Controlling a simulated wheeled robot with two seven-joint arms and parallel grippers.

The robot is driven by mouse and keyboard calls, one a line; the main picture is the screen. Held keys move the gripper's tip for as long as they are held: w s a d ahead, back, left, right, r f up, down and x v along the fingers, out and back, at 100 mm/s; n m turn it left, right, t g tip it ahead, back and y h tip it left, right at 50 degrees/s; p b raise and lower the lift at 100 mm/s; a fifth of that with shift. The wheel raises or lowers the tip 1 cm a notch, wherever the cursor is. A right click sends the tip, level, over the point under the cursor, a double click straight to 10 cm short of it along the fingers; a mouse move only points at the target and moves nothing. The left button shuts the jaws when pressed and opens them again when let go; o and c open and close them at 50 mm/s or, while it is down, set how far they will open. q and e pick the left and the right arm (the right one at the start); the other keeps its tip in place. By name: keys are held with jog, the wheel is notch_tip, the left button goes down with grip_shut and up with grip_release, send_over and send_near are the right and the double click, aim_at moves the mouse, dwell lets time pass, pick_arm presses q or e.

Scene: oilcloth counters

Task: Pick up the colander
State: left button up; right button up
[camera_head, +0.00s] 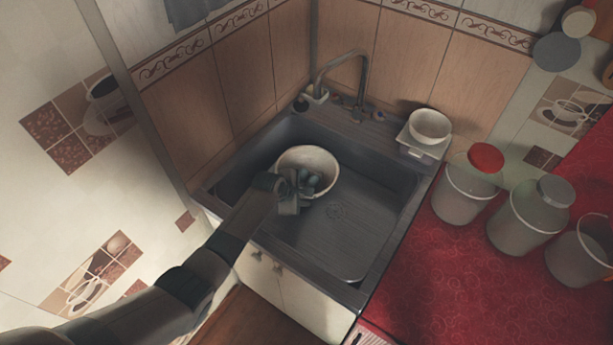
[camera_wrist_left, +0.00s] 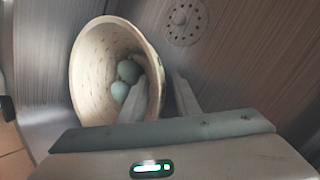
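The colander (camera_head: 308,158) is a cream round bowl in the left rear part of the grey sink (camera_head: 335,240). In the left wrist view the colander (camera_wrist_left: 92,75) shows speckled inner walls and a few pale green balls (camera_wrist_left: 128,72) inside. My right gripper is in neither view.
A faucet (camera_head: 345,58) arches behind the sink. A white bowl (camera_head: 430,124) stands on a small stand at the sink's back right corner. Several canisters stand on the red counter (camera_head: 450,270) at right. The sink's right side is clear.

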pick_arm(q)
jog(key=shift+c, duration=0.6)
grip_shut()
jog(key=shift+r, duration=0.15)
